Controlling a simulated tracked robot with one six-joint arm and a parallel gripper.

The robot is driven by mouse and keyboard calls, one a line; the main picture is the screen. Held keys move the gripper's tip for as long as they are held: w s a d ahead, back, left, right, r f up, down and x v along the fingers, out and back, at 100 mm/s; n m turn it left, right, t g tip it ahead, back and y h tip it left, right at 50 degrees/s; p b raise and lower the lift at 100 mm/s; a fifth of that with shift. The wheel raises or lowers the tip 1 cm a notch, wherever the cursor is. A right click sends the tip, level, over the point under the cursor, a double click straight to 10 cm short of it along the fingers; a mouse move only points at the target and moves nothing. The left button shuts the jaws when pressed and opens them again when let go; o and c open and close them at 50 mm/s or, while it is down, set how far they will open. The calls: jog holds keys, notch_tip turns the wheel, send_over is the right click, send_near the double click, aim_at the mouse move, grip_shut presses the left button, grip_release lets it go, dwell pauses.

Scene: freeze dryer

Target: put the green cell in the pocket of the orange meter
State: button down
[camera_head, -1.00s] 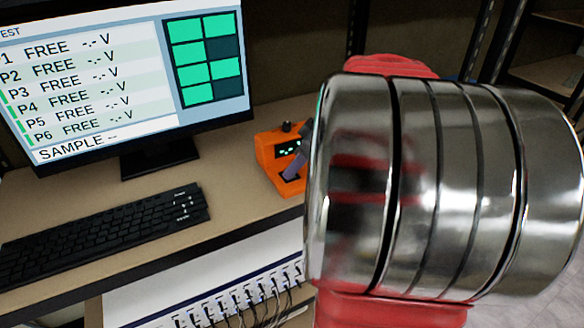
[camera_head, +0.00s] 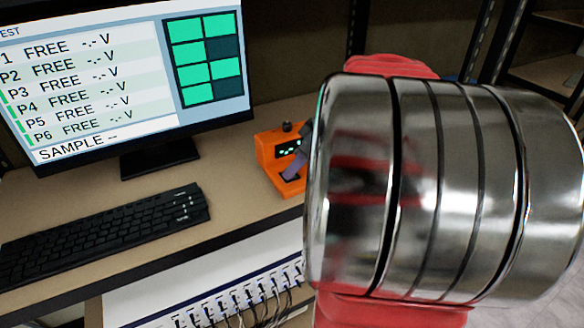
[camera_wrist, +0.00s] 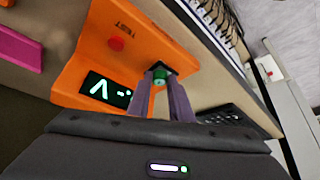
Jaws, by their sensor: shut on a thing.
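The orange meter (camera_head: 268,155) stands on the desk right of the monitor; in the wrist view its orange body (camera_wrist: 134,55) fills the upper middle, with a lit green display and a red button. My gripper (camera_wrist: 160,84) has its two purple fingers shut on the green cell (camera_wrist: 159,75), whose green end shows between the fingertips. The cell is at the dark pocket (camera_wrist: 160,67) of the meter; I cannot tell how deep it sits. In the head view my arm hides most of the gripper, and the cell cannot be made out there.
A black keyboard (camera_head: 105,232) lies on the desk in front of the monitor (camera_head: 120,75). Below the desk edge is a white rack (camera_head: 200,280) with several cables. A pink object (camera_wrist: 20,48) shows at the left of the wrist view.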

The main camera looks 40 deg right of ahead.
jog(key=shift+s+a+f, duration=0.15)
jog(key=shift+s+f, duration=0.1)
jog(key=shift+f, duration=0.4)
jog(key=c, duration=1.9)
grip_release()
jog(key=shift+c, duration=0.2)
jog(key=o, duration=0.4)
jog(key=shift+r, duration=0.1)
jog(key=v, duration=1.4)
jog(key=shift+w+r, duration=0.25)
jog(key=shift+r, duration=0.15)
